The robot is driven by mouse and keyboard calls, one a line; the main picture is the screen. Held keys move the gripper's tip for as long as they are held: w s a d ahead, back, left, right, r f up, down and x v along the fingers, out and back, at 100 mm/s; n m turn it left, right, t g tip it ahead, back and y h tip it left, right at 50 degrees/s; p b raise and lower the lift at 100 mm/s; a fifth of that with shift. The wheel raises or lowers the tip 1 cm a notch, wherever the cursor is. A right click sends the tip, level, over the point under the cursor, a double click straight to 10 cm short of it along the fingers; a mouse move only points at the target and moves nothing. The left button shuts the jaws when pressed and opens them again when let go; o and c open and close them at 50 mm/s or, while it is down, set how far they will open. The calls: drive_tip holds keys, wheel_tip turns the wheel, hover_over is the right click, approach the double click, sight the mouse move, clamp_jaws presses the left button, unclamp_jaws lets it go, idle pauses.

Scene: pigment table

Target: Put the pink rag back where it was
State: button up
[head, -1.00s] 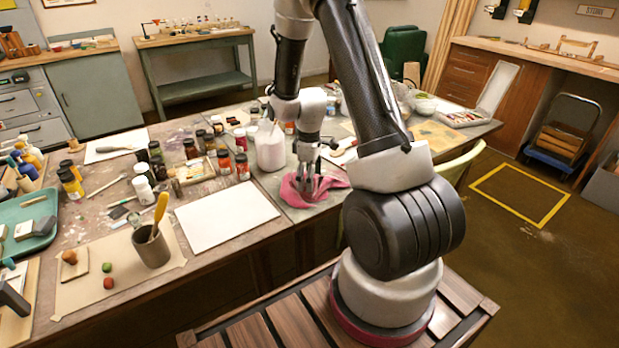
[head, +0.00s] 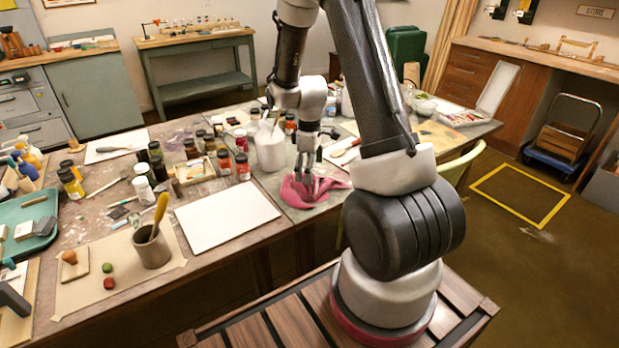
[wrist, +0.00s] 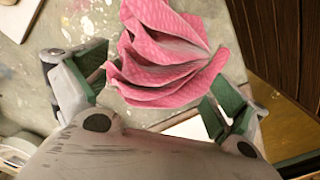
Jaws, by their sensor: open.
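The pink rag (head: 312,191) lies crumpled on the table (head: 318,219) near its front edge, beside the white jar. It also shows in the wrist view (wrist: 165,55), folded into ridges. My gripper (head: 306,178) points down just over the rag. In the wrist view my gripper's green-padded fingers (wrist: 158,98) stand wide apart on either side of the rag's near end, with nothing held between them. Whether a fingertip touches the rag I cannot tell.
A white jar (head: 270,147) stands close left of my gripper. Several pigment jars (head: 242,167) cluster further left. A white board (head: 226,213) lies flat at the front edge. A beige cup (head: 151,246) holding a yellow-handled tool stands at the left.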

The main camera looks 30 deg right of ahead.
drive_tip(key=s+a+r+m+t, duration=0.15)
drive_tip(key=s+r, duration=0.25)
drive_tip(key=r, duration=0.7)
drive_tip(key=s+a+r+m, duration=0.15)
drive_tip(key=s+r, duration=0.25)
drive_tip(key=r, duration=0.6)
drive_tip(key=s+a+r+m+t, duration=0.1)
drive_tip(key=s+r+m, duration=0.1)
drive_tip(key=s, duration=0.6)
drive_tip(key=s+a+r+m+t, duration=0.1)
drive_tip(key=s+r+m, duration=0.2)
drive_tip(key=s+r, duration=0.2)
drive_tip(key=s, duration=0.3)
drive_tip(key=shift+a+t, duration=0.25)
drive_tip(key=shift+t, duration=0.1)
